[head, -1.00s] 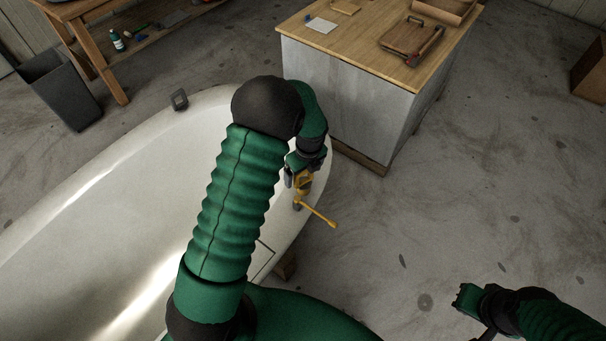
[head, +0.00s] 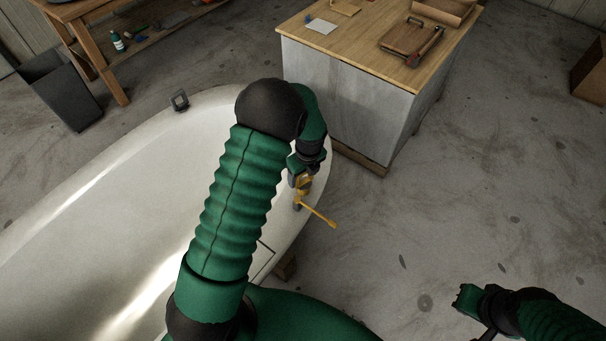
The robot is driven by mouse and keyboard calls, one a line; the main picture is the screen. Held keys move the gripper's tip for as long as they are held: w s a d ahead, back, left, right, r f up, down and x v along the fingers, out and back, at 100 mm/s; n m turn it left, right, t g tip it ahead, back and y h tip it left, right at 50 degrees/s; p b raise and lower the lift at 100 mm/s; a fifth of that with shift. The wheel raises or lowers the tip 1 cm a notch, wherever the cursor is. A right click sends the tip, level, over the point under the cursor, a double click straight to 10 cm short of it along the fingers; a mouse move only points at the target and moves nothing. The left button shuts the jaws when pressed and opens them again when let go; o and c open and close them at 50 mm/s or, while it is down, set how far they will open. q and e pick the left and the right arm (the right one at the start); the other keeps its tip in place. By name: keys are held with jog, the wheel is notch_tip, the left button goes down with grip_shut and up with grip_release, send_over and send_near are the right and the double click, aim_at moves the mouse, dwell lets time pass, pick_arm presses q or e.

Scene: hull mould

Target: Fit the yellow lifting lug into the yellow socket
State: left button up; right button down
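My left gripper (head: 298,181) is over the right end of the white hull mould (head: 150,165), close to its rim. It looks shut on a small yellow piece, the yellow lifting lug (head: 306,185), which is partly covered by the fingers. Just below is a yellow fitting with a thin rod (head: 320,214) reaching out past the rim to the lower right; it seems to be at the yellow socket. The socket's mouth is hidden, and I cannot tell whether the lug touches or enters it. My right gripper (head: 474,314) is empty and looks open at the lower right, over the floor.
A wood-topped cabinet (head: 345,100) stands just beyond the mould's right end, with a tray (head: 411,41) on it. A dark bracket (head: 180,100) sits on the mould's far rim. A grey bin (head: 62,90) is at left.

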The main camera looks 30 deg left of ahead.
aim_at(308, 187)
pick_arm(q)
jog(key=c, duration=0.8)
jog(key=shift+c, duration=0.2)
jog(key=shift+r+p, duration=0.1)
jog(key=shift+p, duration=0.4)
jog(key=o, duration=1.5)
jog(key=r, duration=0.5)
jog(key=d+r, duration=0.1)
jog(key=r, duration=0.5)
jog(key=d+r, duration=0.1)
jog(key=r, duration=0.4)
jog(key=shift+s+d+r, duration=0.15)
jog(key=shift+s+r, duration=0.05)
jog(key=shift+s, duration=0.2)
